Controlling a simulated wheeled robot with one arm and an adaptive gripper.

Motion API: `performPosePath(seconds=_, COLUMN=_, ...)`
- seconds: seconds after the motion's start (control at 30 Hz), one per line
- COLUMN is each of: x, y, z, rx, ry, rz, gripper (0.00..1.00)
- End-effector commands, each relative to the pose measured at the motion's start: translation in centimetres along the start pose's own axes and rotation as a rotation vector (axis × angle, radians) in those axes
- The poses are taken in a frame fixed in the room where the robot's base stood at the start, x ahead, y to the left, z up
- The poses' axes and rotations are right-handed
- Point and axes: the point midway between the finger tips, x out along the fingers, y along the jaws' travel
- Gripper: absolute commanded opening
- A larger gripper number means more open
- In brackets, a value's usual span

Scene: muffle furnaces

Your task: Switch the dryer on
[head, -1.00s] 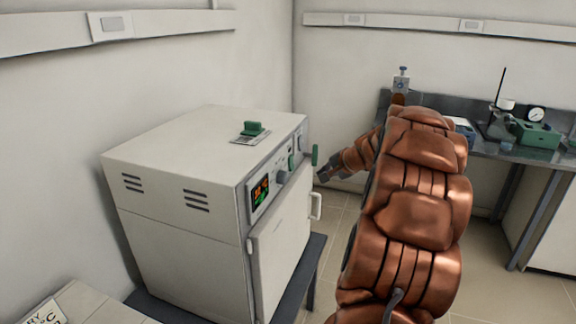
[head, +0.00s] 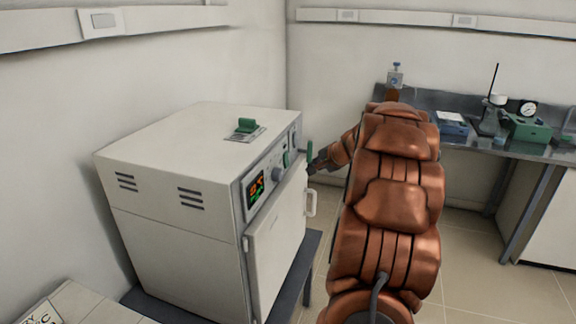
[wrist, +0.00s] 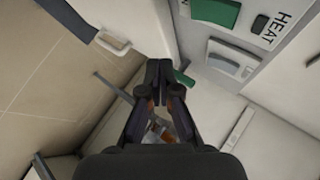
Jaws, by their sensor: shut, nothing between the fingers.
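The dryer (head: 170,205) is a white box with a front door and a control panel with a lit display (head: 256,190). A dark knob (head: 277,174) and a green part (head: 287,160) are on the panel. Another green piece (head: 309,152) shows at its far end, just above my gripper (head: 312,168). In the wrist view, a green switch (wrist: 215,11) sits on the panel beside the word HEAT. My gripper (wrist: 158,66) is shut and empty, and a green piece (wrist: 184,78) shows right beside its fingertips. I cannot tell whether they touch.
The door handle (head: 310,203) sticks out below my gripper. A bench (head: 500,150) with instruments stands at the back right.

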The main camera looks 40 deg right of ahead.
Motion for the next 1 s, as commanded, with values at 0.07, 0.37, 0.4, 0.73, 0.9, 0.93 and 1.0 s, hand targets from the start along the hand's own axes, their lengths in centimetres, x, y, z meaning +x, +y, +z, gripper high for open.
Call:
performPosePath(seconds=0.07, x=0.7, y=-0.5, z=0.6, rx=-0.001, ry=-0.002, rz=0.001, gripper=0.0)
performPosePath(seconds=0.37, x=2.9, y=-2.1, z=2.2, rx=-0.001, ry=-0.004, rz=-0.001, gripper=0.0)
performPosePath(seconds=0.4, x=3.0, y=-2.2, z=2.3, rx=-0.001, ry=-0.004, rz=0.0, gripper=0.0)
performPosePath(seconds=0.73, x=3.5, y=-2.6, z=2.6, rx=0.0, ry=-0.001, rz=-0.001, gripper=0.0)
performPosePath(seconds=0.9, x=3.5, y=-2.6, z=2.6, rx=0.0, ry=-0.001, rz=-0.001, gripper=0.0)
performPosePath(seconds=0.93, x=3.5, y=-2.6, z=2.6, rx=0.0, ry=-0.001, rz=-0.001, gripper=0.0)
performPosePath(seconds=1.0, x=3.5, y=-2.6, z=2.6, rx=0.0, ry=-0.001, rz=-0.001, gripper=0.0)
